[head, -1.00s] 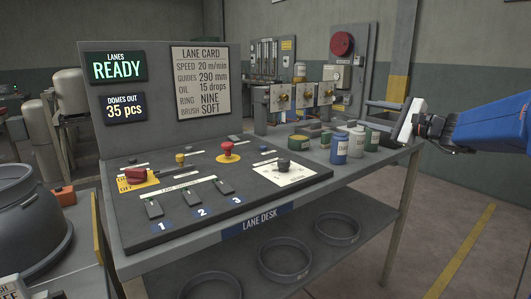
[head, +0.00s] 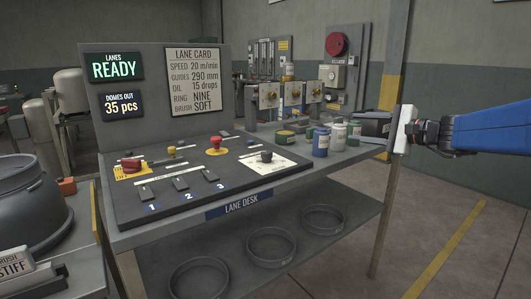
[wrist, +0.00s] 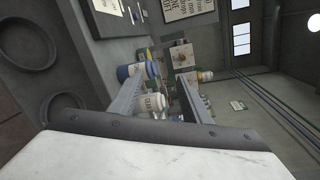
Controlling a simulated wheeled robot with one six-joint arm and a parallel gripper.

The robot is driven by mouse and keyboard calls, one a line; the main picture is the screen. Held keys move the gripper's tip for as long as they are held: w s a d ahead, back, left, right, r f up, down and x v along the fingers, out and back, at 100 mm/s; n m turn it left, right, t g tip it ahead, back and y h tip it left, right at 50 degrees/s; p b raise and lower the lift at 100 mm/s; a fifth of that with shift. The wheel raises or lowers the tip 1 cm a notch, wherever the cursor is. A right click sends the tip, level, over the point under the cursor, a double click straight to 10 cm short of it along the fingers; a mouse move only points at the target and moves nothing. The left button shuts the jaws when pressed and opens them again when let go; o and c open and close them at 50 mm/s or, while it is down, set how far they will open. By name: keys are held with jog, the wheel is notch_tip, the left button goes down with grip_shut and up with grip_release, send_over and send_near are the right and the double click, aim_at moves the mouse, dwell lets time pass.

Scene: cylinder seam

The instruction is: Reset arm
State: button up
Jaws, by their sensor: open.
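My arm (head: 495,127) is blue and reaches in from the right edge of the head view. My gripper (head: 403,130) is at the right end of the lane desk, seen from the side, with its pale body facing the desk. In the wrist view my gripper (wrist: 155,103) shows two grey fingers standing apart, with nothing held between them. Beyond the fingers, a white jar (wrist: 149,103) and a blue can (wrist: 127,72) show. I cannot tell the gap from the jar to the fingers.
The lane desk (head: 240,208) carries a control panel with knobs and three numbered switches. Several cans and jars, including a blue can (head: 320,143), stand near its right end. Dark rings (head: 271,247) lie on the lower shelf. Open floor (head: 450,220) lies to the right.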

jog(key=s+a+f+n+g+h, duration=0.2)
jog(key=s+a+f+n+g, duration=0.15)
jog(key=s+f, duration=0.5)
jog(key=s+a+f+n+g+h, duration=0.1)
jog(key=s+a+f+n+g, duration=0.35)
jog(key=s, duration=0.65)
jog(key=s+d+f+n+h, duration=0.3)
jog(key=s+d+f, duration=0.1)
jog(key=s+f, duration=0.3)
jog(key=s+d+f+n+h, duration=0.3)
jog(key=s+f, duration=0.4)
jog(key=s, duration=0.4)
jog(key=shift+d+f+n+h, duration=0.3)
jog(key=shift+d+f+h, duration=0.1)
jog(key=shift+d+h, duration=0.4)
